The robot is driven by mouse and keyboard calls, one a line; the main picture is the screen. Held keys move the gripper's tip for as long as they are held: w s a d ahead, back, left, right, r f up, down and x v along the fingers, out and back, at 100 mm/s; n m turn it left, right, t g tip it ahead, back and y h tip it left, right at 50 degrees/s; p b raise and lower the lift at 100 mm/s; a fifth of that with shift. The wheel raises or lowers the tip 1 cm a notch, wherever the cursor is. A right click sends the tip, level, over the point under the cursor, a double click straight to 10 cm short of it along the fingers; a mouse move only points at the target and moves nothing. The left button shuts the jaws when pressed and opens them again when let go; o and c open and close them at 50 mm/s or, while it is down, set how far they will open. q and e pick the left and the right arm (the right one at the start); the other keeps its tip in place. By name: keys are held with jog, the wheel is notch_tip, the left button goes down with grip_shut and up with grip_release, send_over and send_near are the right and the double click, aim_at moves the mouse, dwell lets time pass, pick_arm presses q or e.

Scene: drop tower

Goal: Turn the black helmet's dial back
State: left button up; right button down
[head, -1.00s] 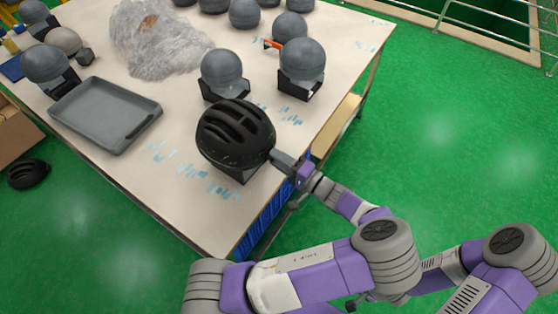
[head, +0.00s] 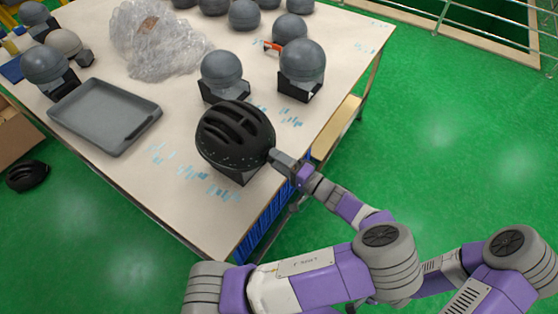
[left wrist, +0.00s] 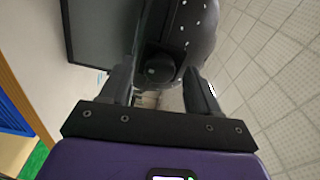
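The black helmet (head: 235,138) sits on a dark stand near the table's front right edge in the head view. My left gripper (head: 273,155) is at the helmet's right side, at its back rim. In the left wrist view the helmet shell (left wrist: 198,30) fills the upper middle, and the round dark dial (left wrist: 160,68) shows under it. My left gripper (left wrist: 160,92) is open, with one finger on each side of the dial. Gaps show beside the dial; I cannot tell whether a finger touches it. My right gripper is out of view.
Grey head forms on black stands (head: 222,75) (head: 302,68) stand behind the helmet. A grey tray (head: 85,108) lies to its left, with bubble wrap (head: 160,45) farther back. Another black helmet (head: 27,175) lies on the green floor at left.

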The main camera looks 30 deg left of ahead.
pick_arm(q)
jog(key=shift+d, duration=0.1)
jog(key=s+d, duration=0.1)
jog(key=d, duration=0.6)
jog(key=shift+d+f+p, duration=0.15)
jog(key=shift+p, duration=0.25)
